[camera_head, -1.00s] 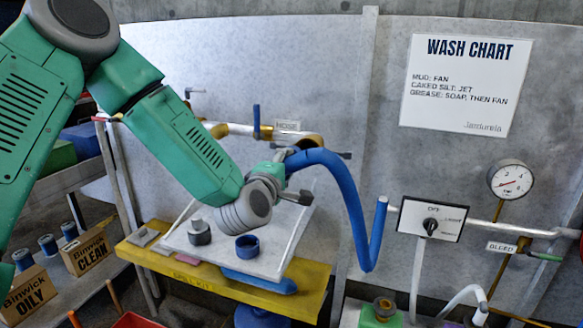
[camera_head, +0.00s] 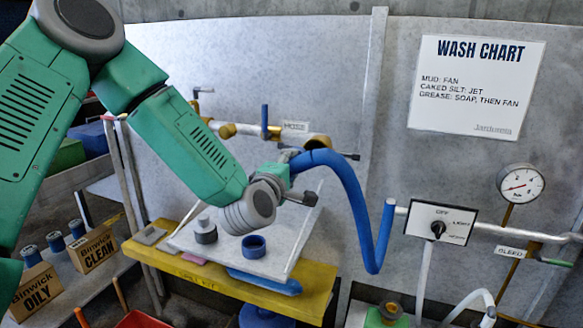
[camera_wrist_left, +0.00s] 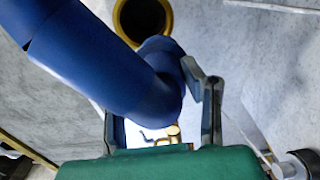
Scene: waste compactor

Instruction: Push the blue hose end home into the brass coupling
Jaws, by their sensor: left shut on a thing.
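My left gripper (camera_head: 287,165) is shut on the blue hose (camera_head: 345,185) close to its end, in front of the grey wall panel. The hose arches right from the gripper and hangs down. The brass coupling (camera_head: 319,142) is on the pipe by the HOSE label, just above the gripped hose. In the left wrist view, the hose (camera_wrist_left: 115,60) lies between the fingers of the gripper (camera_wrist_left: 165,95). The coupling's brass ring (camera_wrist_left: 167,18) shows a dark, open mouth just beyond the hose end, which looks outside it. The hose end's face is hidden. My right gripper is out of view.
A blue-handled valve (camera_head: 265,122) sits on the pipe left of the coupling. Below is a yellow shelf (camera_head: 310,290) with a tilted white board (camera_head: 270,268) carrying small fittings. A selector box (camera_head: 440,222) and a gauge (camera_head: 520,184) are at the right.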

